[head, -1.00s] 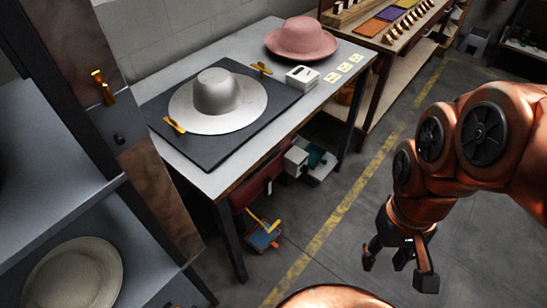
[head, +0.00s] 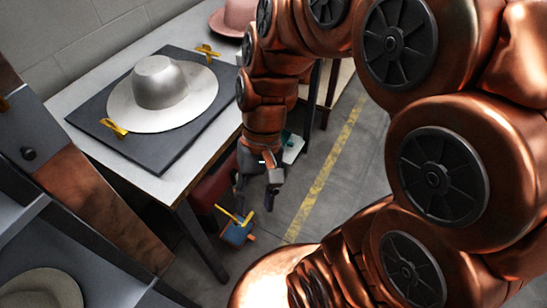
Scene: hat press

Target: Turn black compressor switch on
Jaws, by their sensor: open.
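The dark red body (head: 212,190) under the table looks like the compressor. It is mostly hidden by the table and by my gripper. I cannot make out a black switch on it. My gripper (head: 255,196) points down beside the table's front right edge, in front of the red body. Its fingers are apart with nothing between them. A pale and teal part (head: 291,146) shows just behind my gripper's right side; I cannot tell if it belongs to the compressor.
The table (head: 92,97) carries a dark board (head: 170,155) with a grey-white hat (head: 160,85) and yellow clamps. A pink hat (head: 232,20) is at the back. A blue item with yellow handles (head: 237,230) lies on the floor. Shelving (head: 85,195) stands at left. Floor at right (head: 345,190) is clear.

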